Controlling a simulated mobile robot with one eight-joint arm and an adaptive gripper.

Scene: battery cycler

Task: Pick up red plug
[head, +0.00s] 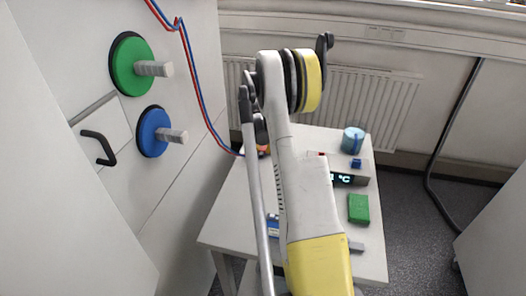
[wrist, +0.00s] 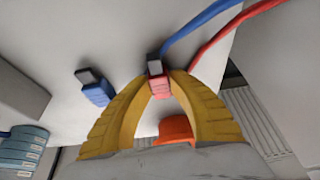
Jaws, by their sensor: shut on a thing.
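The red plug (wrist: 156,88) is between the tips of my yellow gripper fingers (wrist: 160,82) in the wrist view. My gripper is shut on it, with a finger on each side. Its dark end points up in the picture. The blue cable (wrist: 195,30) and red cable (wrist: 232,30) run past just beyond it. In the head view my own arm covers much of the table, and I cannot make out the fingers or the plug clearly there.
A blue plug (wrist: 97,92) lies to the left of my fingers. An orange-red thing (wrist: 176,129) shows between the fingers. The table (head: 226,222) also bears a light blue mug (head: 353,141), a display box (head: 345,180) and a green block (head: 358,208). A white cabinet (head: 190,60) stands left.

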